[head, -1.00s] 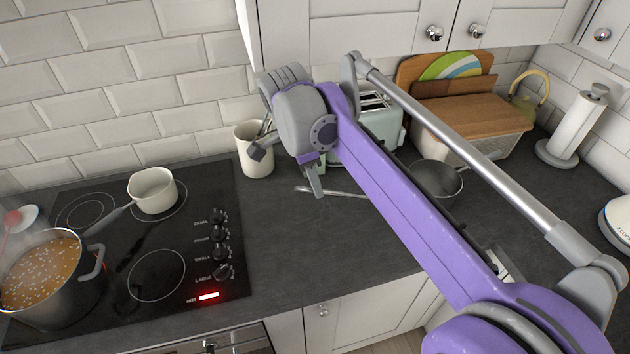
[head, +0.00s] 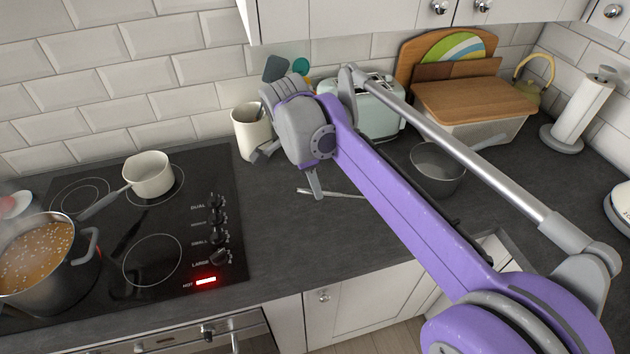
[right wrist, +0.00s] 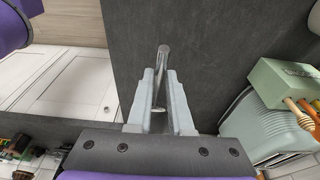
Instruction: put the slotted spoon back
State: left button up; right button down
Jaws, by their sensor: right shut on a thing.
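My right gripper (head: 314,190) is shut on a thin shiny metal handle, taken to be that of the slotted spoon (head: 342,193). In the right wrist view the handle (right wrist: 162,60) runs between the two fingers of the gripper (right wrist: 160,78) and sticks out past their tips. The spoon's slotted end does not show clearly in either view. My left gripper is not in view.
A hob (head: 120,235) at left bears a steaming pot (head: 85,262) and a cream saucepan (head: 150,177). A pale green toaster (head: 375,118), a grey pan (head: 436,170) and a wood-lidded bin (head: 475,105) stand to the right. The worktop before the crock is clear.

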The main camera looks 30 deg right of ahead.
jog(key=c, duration=0.7)
grip_release()
jog(key=shift+c, duration=0.5)
jog(key=shift+d+p+v, duration=0.15)
jog(key=shift+p+v, duration=0.25)
jog(key=shift+v, duration=0.3)
jog(key=shift+d+p+v, duration=0.15)
jog(key=shift+p+v, duration=0.25)
jog(key=shift+v, duration=0.3)
jog(key=shift+d+p+v, duration=0.2)
jog(key=shift+p+v, duration=0.25)
jog(key=shift+v, duration=0.45)
jog(key=shift+d+p+v, duration=0.15)
jog(key=shift+p+v, duration=0.25)
jog(key=shift+v, duration=0.5)
jog(key=shift+d+p+v, duration=0.2)
jog(key=shift+p+v, duration=0.25)
jog(key=shift+v, duration=0.4)
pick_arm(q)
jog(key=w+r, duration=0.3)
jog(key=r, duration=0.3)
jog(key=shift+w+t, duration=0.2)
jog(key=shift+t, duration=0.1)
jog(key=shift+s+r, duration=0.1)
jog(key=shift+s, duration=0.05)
pick_arm(e)
jog(key=shift+s, duration=0.25)
